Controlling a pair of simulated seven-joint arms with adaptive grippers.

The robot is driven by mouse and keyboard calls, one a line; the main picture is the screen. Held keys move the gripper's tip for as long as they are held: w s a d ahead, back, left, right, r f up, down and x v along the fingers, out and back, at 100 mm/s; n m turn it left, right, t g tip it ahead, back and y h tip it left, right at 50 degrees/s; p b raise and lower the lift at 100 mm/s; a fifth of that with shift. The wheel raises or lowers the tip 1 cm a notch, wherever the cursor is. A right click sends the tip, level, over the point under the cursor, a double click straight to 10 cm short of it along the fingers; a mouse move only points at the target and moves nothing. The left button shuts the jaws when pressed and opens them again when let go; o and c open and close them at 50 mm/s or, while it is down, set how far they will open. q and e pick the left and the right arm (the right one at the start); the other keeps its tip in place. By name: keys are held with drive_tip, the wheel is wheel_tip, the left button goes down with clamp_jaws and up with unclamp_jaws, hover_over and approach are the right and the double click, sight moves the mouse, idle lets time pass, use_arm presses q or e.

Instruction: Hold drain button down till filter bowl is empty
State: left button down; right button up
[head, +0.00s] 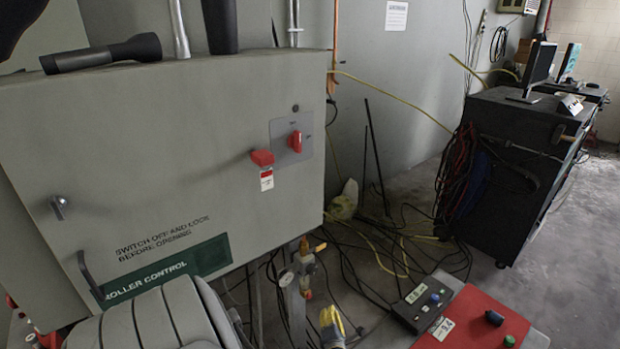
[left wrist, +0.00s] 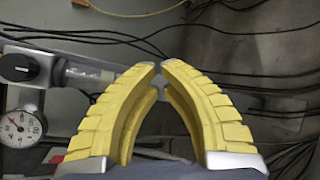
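A pipe-mounted filter and regulator assembly (head: 303,262) with a round gauge (head: 286,279) stands below the control cabinet in the head view. In the left wrist view a clear cylinder that looks like the filter bowl (left wrist: 88,76) lies sideways in the picture at upper left, and the white-faced gauge (left wrist: 20,127) is below it. I cannot make out the drain button or any liquid. My left gripper (head: 328,314) is below and right of the assembly; its yellow fingers (left wrist: 158,68) meet almost tip to tip, beside the bowl and apart from it in the picture. My right gripper is out of view.
The grey cabinet (head: 130,150) with a red switch (head: 295,141) fills the left. A flashlight (head: 100,52) lies on top. Cables (head: 385,240) tangle on the floor behind the gripper. A button box (head: 425,300) and a red-topped box (head: 475,325) are at lower right.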

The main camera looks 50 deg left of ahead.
use_arm(q)
drive_tip(key=shift+s+a, duration=0.1)
drive_tip(key=shift+a, duration=2.85)
drive_tip(key=shift+a, duration=0.15)
drive_tip(key=shift+a, duration=0.25)
drive_tip(key=shift+a, duration=0.5)
idle(1.3)
drive_tip(key=shift+d, duration=0.1)
idle(0.7)
drive_tip(key=shift+d, duration=0.8)
drive_tip(key=shift+d, duration=0.1)
drive_tip(key=shift+d, duration=2.4)
